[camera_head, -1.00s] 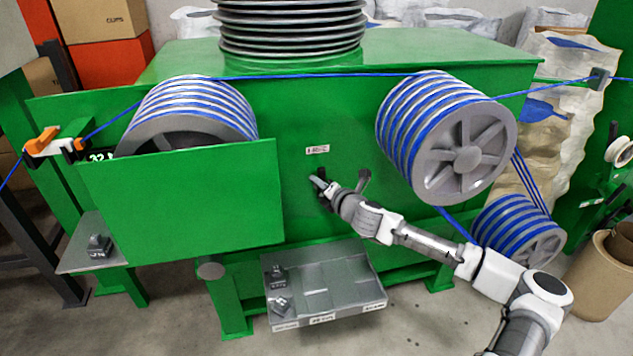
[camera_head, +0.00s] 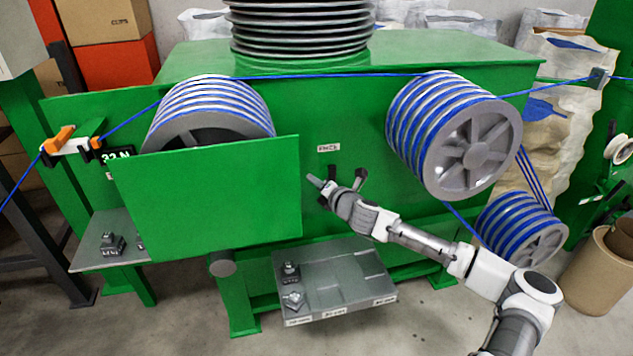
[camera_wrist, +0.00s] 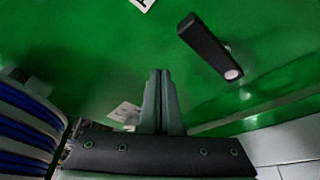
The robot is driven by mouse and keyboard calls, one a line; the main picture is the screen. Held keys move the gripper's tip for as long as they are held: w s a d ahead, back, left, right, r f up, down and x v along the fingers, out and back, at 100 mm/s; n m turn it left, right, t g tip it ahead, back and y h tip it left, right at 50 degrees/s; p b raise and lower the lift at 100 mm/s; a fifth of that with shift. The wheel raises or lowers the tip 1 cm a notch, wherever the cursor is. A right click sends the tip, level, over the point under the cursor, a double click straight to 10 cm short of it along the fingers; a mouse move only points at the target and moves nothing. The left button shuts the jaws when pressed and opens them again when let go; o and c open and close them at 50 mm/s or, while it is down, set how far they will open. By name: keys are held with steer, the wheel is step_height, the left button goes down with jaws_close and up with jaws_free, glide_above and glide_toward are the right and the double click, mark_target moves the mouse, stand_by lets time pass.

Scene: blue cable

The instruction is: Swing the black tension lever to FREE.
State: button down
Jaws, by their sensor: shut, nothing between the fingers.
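The black tension lever (camera_wrist: 208,48) shows in the wrist view as a dark bar on the green panel. A silver round piece sits at its lower right end. In the head view a small dark piece (camera_head: 332,173) just behind my gripper looks like this lever, partly hidden. My gripper (camera_head: 314,180) is in front of the panel below a small white label (camera_head: 328,147). Its fingers (camera_wrist: 160,75) are together and empty. In the wrist view the lever is up and right of the fingertips, with a visible gap. The label text is too small to read surely.
A grooved drum wound with blue cable (camera_head: 455,135) stands right of my gripper. Another drum (camera_head: 207,112) is at left, behind a green guard plate (camera_head: 210,192). A grey tray (camera_head: 340,285) with small weights is below. The panel between is mostly clear.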

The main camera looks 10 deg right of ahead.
steer(key=f+p+v, duration=0.1)
steer(key=f+v, duration=0.1)
steer(key=v, duration=0.8)
steer(key=shift+d, duration=0.3)
